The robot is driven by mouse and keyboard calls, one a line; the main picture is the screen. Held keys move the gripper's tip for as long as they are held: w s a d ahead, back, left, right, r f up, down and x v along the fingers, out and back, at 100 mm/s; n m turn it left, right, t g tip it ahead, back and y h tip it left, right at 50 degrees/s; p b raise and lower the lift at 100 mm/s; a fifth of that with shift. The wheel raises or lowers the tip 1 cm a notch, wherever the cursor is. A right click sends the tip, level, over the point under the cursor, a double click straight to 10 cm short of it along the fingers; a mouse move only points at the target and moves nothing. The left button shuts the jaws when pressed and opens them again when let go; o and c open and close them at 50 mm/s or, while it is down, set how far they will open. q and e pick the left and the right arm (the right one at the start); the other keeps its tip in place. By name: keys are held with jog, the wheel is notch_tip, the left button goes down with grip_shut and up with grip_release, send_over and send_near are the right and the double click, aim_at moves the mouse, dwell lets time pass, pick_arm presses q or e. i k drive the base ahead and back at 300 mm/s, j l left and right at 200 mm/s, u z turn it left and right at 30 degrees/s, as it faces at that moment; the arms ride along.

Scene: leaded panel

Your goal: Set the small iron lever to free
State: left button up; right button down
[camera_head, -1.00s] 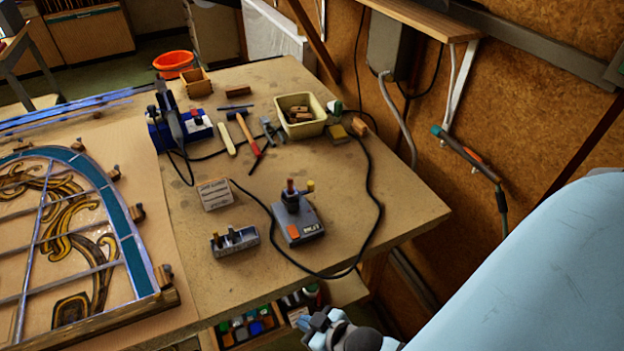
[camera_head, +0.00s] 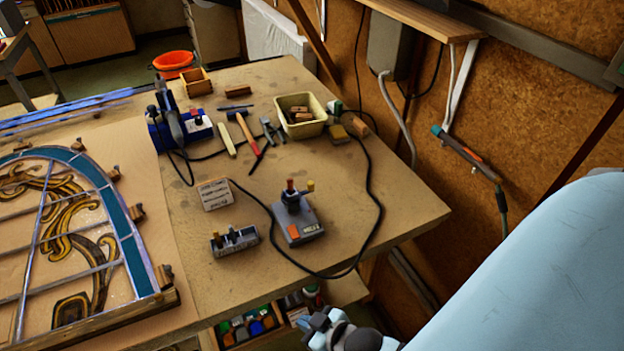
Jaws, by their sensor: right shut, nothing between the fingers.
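A grey control box (camera_head: 299,226) with an orange patch and a small label stands on the workbench. A small metal block (camera_head: 234,243) with short upright pegs sits to the left of the box. My right gripper (camera_head: 318,322) is at the bottom of the view, beyond the bench's front edge, shut and empty, well apart from the box. My left gripper is out of view.
The bench (camera_head: 410,205) is clear right of the box, apart from a black cable (camera_head: 374,205).

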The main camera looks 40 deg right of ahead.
aim_at(311, 185)
jog(key=z, duration=1.2)
jog(key=k+l+u, duration=0.1)
jog(key=k+l, duration=0.2)
jog(key=k, duration=0.2)
jog(key=k+l+u, duration=0.15)
jog(key=k, duration=0.3)
jog(key=l, duration=0.1)
